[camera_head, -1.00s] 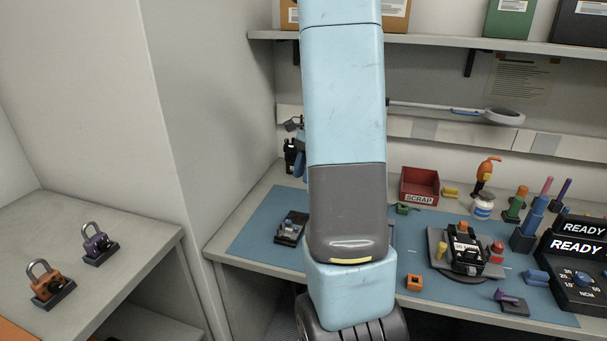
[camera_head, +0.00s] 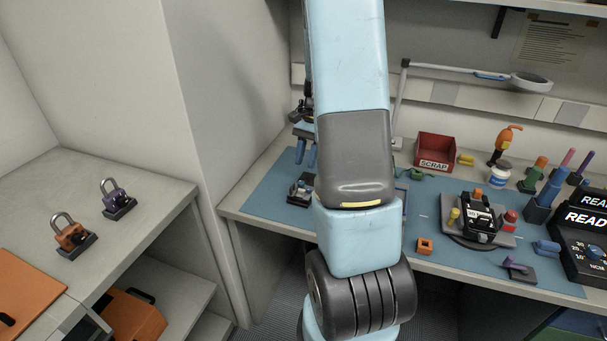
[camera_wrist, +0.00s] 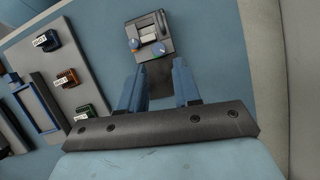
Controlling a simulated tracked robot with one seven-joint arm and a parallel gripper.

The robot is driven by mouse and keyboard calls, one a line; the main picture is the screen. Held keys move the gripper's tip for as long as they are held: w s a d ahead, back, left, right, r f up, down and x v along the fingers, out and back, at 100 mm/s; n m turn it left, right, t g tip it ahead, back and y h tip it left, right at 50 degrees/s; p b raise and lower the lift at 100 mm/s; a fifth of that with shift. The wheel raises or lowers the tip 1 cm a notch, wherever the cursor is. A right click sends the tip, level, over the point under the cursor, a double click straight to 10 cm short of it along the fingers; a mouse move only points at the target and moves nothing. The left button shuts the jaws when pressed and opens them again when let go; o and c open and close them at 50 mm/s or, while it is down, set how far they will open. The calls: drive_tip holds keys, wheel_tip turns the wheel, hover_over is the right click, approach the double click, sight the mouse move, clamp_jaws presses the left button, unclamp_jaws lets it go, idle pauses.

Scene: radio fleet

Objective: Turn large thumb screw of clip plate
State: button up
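In the head view the same fixture (camera_head: 301,190) lies at the left of the blue mat, partly hidden by my arm. My gripper (camera_wrist: 158,68) is open and empty, its two blue fingers apart and pointing towards the fixture. In the head view my gripper (camera_head: 306,164) hangs above the fixture, apart from it.
A grey board (camera_wrist: 90,93) with several labelled small parts lies left of the fingers. Two padlocks (camera_head: 73,233) are on the left bench.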

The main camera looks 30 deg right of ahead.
sight(301, 184)
drive_tip(key=shift+x, duration=2.65)
clamp_jaws()
